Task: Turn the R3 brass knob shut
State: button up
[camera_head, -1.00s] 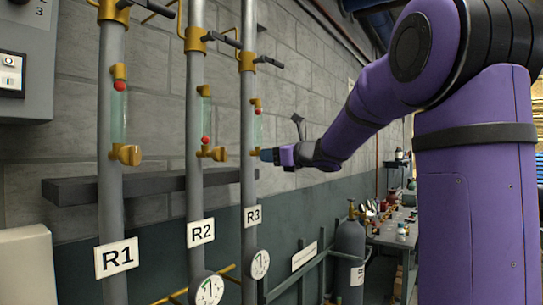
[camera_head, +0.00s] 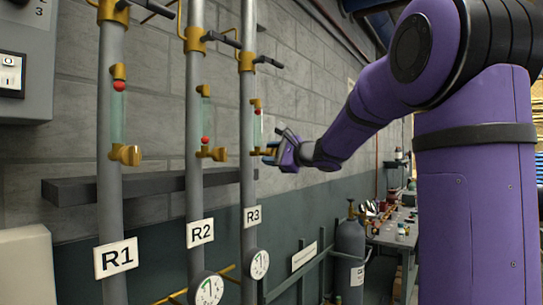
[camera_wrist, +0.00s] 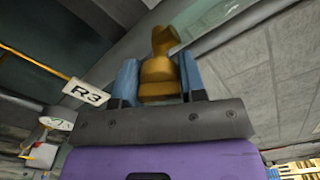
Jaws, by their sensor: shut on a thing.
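The R3 brass knob (camera_head: 256,151) sits at the foot of the R3 sight glass (camera_head: 258,128), on the pipe with the R3 label (camera_head: 252,217). A small red ball shows near the top of that glass. My gripper (camera_head: 269,153) reaches the knob from the right. In the wrist view the brass knob (camera_wrist: 158,78) sits between the two blue fingers of my gripper (camera_wrist: 159,82), which are shut on it. The R3 label (camera_wrist: 86,92) is to the left there. The fingers partly hide the knob's sides.
The R2 pipe (camera_head: 195,110) and R1 pipe (camera_head: 110,200) stand to the left with similar brass knobs. A dark ledge (camera_head: 70,190) runs behind the pipes. A round gauge (camera_head: 258,264) is below the R3 label. A grey cylinder (camera_head: 350,250) and cluttered bench (camera_head: 390,236) stand to the right.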

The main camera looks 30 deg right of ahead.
jog(key=n, duration=0.5)
jog(key=shift+n, duration=0.4)
dwell(0.4)
jog(key=o, duration=0.9)
jog(key=v, duration=1)
jog(key=shift+s, duration=0.4)
jog(key=shift+d, duration=0.15)
